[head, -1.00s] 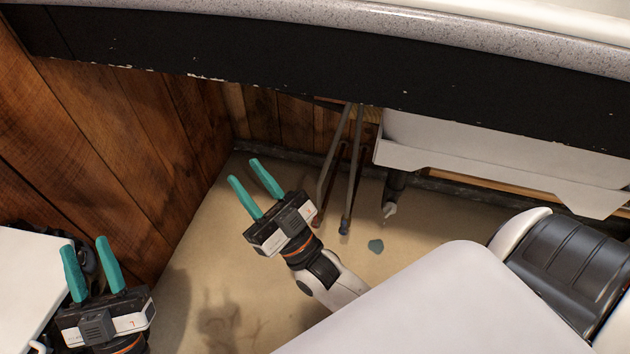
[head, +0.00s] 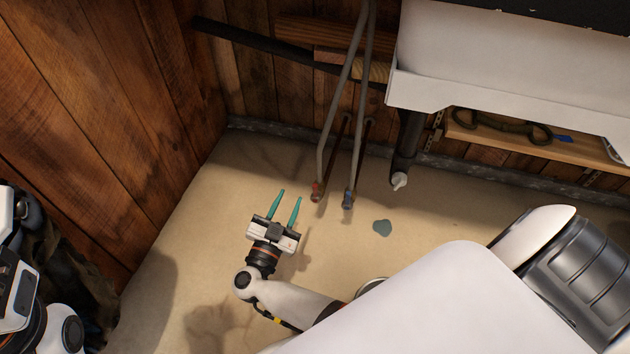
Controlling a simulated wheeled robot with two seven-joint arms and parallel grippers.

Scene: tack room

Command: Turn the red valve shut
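The red valve (head: 317,190) is small and sits at the foot of the left grey pipe, low by the floor under the sink. A blue valve (head: 348,201) sits at the foot of the pipe to its right. My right gripper (head: 290,195) is open and empty. Its two teal fingers point away from me, to the left of the red valve and apart from it in the picture. My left gripper (head: 18,288) is cut off by the left edge; its fingers do not show.
Two grey pipes (head: 345,95) rise to the sink. A white basin (head: 470,60) and a dark drain pipe (head: 407,135) stand to the right. A shelf (head: 500,137) holds a dark looped object. A wooden wall (head: 110,120) bounds the left.

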